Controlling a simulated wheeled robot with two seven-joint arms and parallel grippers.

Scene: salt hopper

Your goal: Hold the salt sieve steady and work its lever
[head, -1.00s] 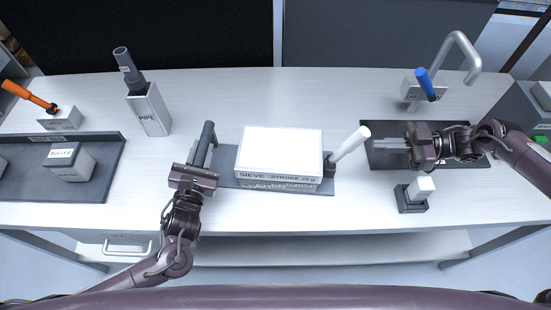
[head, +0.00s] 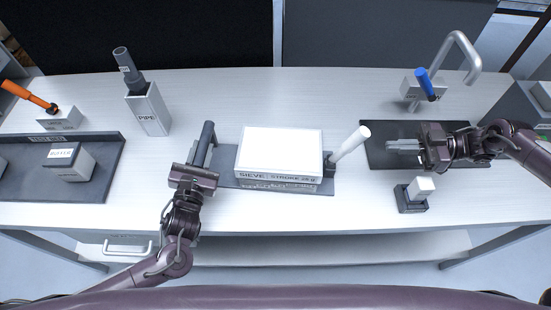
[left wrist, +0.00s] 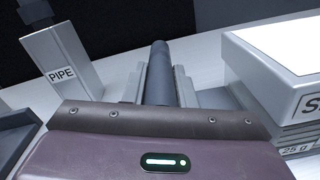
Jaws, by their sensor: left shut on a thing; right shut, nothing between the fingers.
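The salt sieve (head: 280,152) is a white-topped box labelled "SIEVE STROKE 25 g" on a dark base plate in the middle of the table. A dark handle (head: 206,136) stands at its left. My left gripper (head: 201,158) is shut on this handle, and the left wrist view shows the handle (left wrist: 159,70) between the fingers. The sieve's white lever (head: 351,143) tilts up to the right from a dark mount at its right side. My right gripper (head: 400,145) is shut and empty, right of the lever and apart from it, over a dark mat.
The dark mat (head: 377,158) lies at the right, with a small block on a dark stand (head: 410,200) in front. A blue-handled valve with a bent pipe (head: 458,50) stands behind. A pipe holder (head: 149,110) and buffer block (head: 68,162) are at the left.

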